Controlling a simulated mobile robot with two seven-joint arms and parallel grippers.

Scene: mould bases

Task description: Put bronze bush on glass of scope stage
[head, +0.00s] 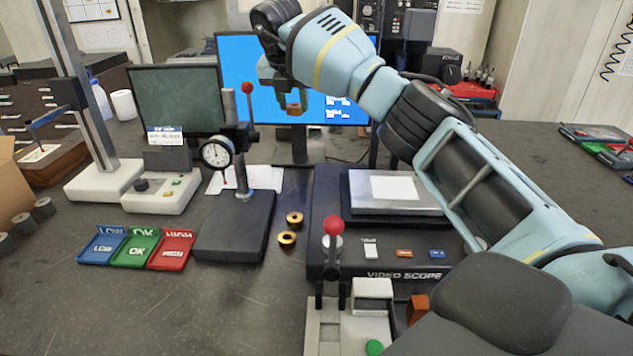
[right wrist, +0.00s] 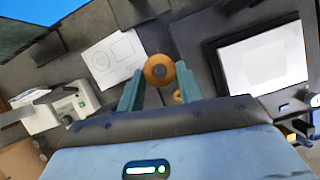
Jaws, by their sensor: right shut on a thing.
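My right gripper (head: 292,96) is raised in front of the blue monitor, fingers pointing down. It is shut on a bronze bush (right wrist: 159,71), a ring-shaped piece between the fingertips in the right wrist view. Two more bronze bushes, the farther one (head: 294,219) and the nearer one (head: 287,240), lie on the bench left of the scope. The scope stage (head: 360,207) is a grey plate with a lit white glass (head: 394,187), which is bare; the glass also shows in the right wrist view (right wrist: 262,62). The held bush is apart from the stage, behind and left of it. My left gripper is not in view.
A dial gauge stand (head: 235,225) with a black base stands left of the bushes. Blue, green (head: 136,249) and red trays lie farther left. A red-knobbed lever (head: 333,227) rises at the scope's front left. A blue-screened monitor (head: 240,62) stands behind.

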